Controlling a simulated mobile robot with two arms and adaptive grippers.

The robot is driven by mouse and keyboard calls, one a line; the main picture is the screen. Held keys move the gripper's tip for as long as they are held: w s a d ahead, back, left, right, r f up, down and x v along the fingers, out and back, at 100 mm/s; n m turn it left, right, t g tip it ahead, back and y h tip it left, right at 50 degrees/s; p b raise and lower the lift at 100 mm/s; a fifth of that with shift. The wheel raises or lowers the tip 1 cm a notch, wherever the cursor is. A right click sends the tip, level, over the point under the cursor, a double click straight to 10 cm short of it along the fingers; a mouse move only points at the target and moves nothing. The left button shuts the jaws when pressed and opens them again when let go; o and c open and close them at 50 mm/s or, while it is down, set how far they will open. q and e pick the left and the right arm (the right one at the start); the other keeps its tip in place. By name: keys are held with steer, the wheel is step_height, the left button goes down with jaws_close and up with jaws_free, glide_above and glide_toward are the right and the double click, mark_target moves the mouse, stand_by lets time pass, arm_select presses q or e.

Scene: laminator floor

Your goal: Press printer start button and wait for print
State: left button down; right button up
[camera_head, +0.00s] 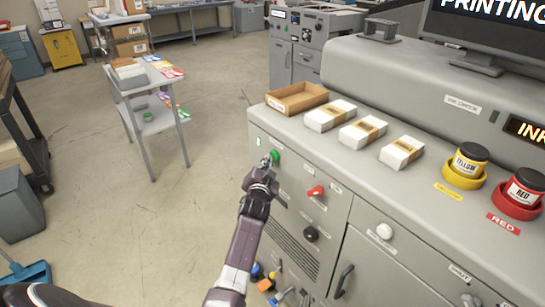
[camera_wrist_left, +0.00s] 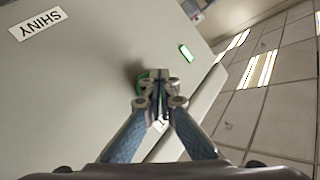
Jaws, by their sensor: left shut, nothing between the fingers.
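The printer (camera_head: 345,200) is a grey console on the right of the head view. Its green start button (camera_head: 275,157) is on the front panel near the left corner. My left gripper (camera_head: 267,162) is shut and empty, with its tips at the green button. In the left wrist view the shut fingertips (camera_wrist_left: 158,75) cover most of the green button (camera_wrist_left: 141,85); whether they touch it I cannot tell. A screen (camera_head: 490,15) above the console reads "PRINTING". My right gripper is not in view.
A red switch (camera_head: 316,191), a black knob (camera_head: 311,234) and a white knob (camera_head: 385,231) are on the same front. Paper stacks, a tray (camera_head: 297,97), and yellow (camera_head: 466,165) and red (camera_head: 521,192) ink jars stand on top. A cart (camera_head: 145,95) stands left; the floor between is clear.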

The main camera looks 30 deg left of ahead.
arm_select(q)
steer(key=shift+s+a+p, duration=0.25)
steer(key=shift+s+p, duration=0.1)
steer(key=shift+s, duration=0.25)
steer(key=s+p, duration=0.1)
steer(key=s+a+p, duration=0.1)
steer(key=s, duration=0.1)
steer(key=s+a+p, duration=0.1)
steer(key=shift+s, duration=0.35)
stand_by(0.6)
